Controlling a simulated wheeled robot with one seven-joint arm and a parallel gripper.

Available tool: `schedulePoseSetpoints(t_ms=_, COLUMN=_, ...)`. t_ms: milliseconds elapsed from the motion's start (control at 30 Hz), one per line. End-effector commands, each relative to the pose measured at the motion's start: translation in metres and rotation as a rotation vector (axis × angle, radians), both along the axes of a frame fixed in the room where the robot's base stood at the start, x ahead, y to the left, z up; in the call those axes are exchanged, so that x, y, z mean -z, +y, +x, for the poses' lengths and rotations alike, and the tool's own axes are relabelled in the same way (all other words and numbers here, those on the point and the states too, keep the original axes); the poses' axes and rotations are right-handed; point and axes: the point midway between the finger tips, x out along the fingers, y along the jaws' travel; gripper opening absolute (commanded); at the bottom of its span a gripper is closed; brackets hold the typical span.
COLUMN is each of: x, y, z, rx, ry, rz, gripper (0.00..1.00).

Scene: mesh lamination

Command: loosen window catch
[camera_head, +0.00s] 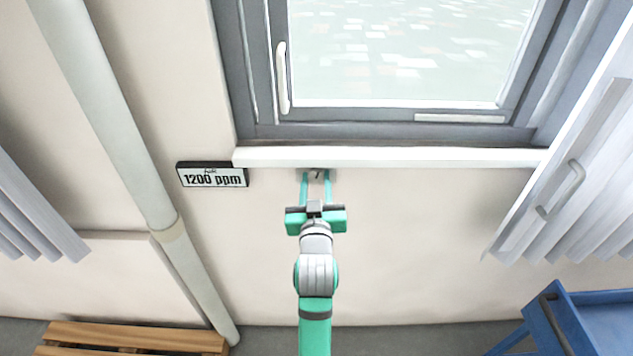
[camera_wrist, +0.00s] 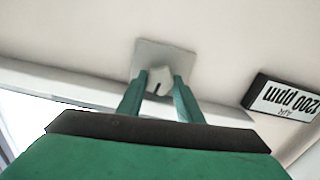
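A small pale knob with a dark slot (camera_wrist: 161,80) sits on a square grey plate (camera_wrist: 148,50) on the wall, just under the window sill; I cannot tell whether it is the window catch. In the head view the plate (camera_head: 316,173) is small and partly hidden by my fingers. My gripper (camera_head: 316,175) is open, with its two green fingers pointing at the plate. In the wrist view the fingertips (camera_wrist: 160,78) stand on either side of the knob, close to it; contact is not clear. The window (camera_head: 410,120) has a white upright handle (camera_head: 283,78) on its left frame.
The white sill (camera_head: 390,157) juts out just above my fingers. A "1200 ppm" display (camera_head: 212,175) is on the wall to the left. A pipe (camera_head: 110,115) runs down farther left. Slatted shutters (camera_head: 570,170) and a blue cart (camera_head: 590,315) are right; a wooden pallet (camera_head: 130,338) lies lower left.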

Motion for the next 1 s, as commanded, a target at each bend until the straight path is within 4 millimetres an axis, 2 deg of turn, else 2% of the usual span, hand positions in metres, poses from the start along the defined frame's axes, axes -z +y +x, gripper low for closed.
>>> schedulePoseSetpoints(t_ms=33, x=0.0, y=-0.0001, z=-0.0001, rx=0.0, ry=0.0, rz=0.0, gripper=0.18)
schedulePoseSetpoints(t_ms=67, x=0.0, y=-0.0001, z=-0.0001, rx=0.0, ry=0.0, rz=0.0, gripper=0.11)
schedulePoseSetpoints(t_ms=100, x=0.0, y=-0.0001, z=-0.0001, rx=0.0, ry=0.0, rz=0.0, gripper=0.1)
schedulePoseSetpoints(t_ms=267, x=0.0001, y=-0.0005, z=-0.0001, rx=0.001, ry=0.0, rz=-0.029, gripper=0.1)
schedulePoseSetpoints(t_ms=600, x=0.0001, y=-0.0006, z=0.0002, rx=0.001, ry=0.0, rz=-0.226, gripper=0.1)
schedulePoseSetpoints(t_ms=900, x=0.0003, y=0.0018, z=-0.0001, rx=-0.001, ry=0.0, rz=-0.234, gripper=0.1)
schedulePoseSetpoints(t_ms=933, x=0.0003, y=0.0019, z=-0.0001, rx=-0.002, ry=0.0, rz=-0.234, gripper=0.4)
schedulePoseSetpoints(t_ms=1000, x=0.0003, y=0.0024, z=-0.0001, rx=-0.002, ry=0.0, rz=-0.233, gripper=0.52)
